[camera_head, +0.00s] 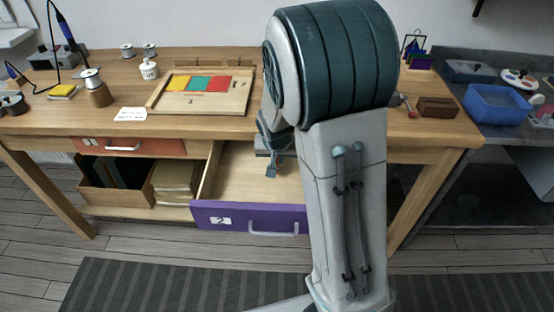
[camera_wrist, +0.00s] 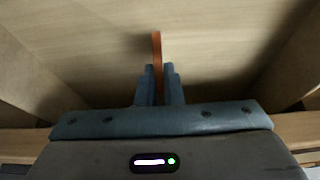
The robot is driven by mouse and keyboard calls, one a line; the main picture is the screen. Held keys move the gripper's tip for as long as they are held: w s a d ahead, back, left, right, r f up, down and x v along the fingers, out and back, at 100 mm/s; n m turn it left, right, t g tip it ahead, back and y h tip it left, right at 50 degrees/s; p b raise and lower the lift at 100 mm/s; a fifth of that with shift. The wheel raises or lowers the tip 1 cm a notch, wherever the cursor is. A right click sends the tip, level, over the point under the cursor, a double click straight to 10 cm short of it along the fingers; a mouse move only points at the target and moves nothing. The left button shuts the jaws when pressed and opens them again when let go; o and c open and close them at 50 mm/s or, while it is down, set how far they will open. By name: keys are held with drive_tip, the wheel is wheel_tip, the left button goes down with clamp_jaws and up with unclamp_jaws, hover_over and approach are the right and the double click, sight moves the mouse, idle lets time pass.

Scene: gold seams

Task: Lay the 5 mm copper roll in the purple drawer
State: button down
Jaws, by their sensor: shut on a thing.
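The purple drawer (camera_head: 232,218) is pulled out below the wooden bench, with a "2" label and a pale handle on its front. Its wooden inside looks bare where it shows; my arm hides its right part. My gripper (camera_head: 271,171) is down over the open drawer in the head view. In the wrist view my gripper (camera_wrist: 159,84) is shut on a thin copper-coloured strip, the copper roll (camera_wrist: 156,48), which sticks out past the fingertips. The drawer floor (camera_wrist: 220,40) lies beyond it. I cannot tell whether the roll touches the floor.
The drawer's side walls (camera_wrist: 22,80) stand left and right of my gripper. An orange drawer (camera_head: 130,146) marked 1 is shut at left. On the bench are a tray with coloured sheets (camera_head: 205,98) and several spools. A blue bin (camera_head: 497,104) stands at right.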

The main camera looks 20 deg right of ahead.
drive_tip(key=shift+s+a+f, duration=0.1)
drive_tip(key=shift+f, duration=0.3)
drive_tip(key=shift+f, duration=0.2)
drive_tip(key=c, duration=1.6)
unclamp_jaws()
drive_tip(key=shift+r, duration=0.1)
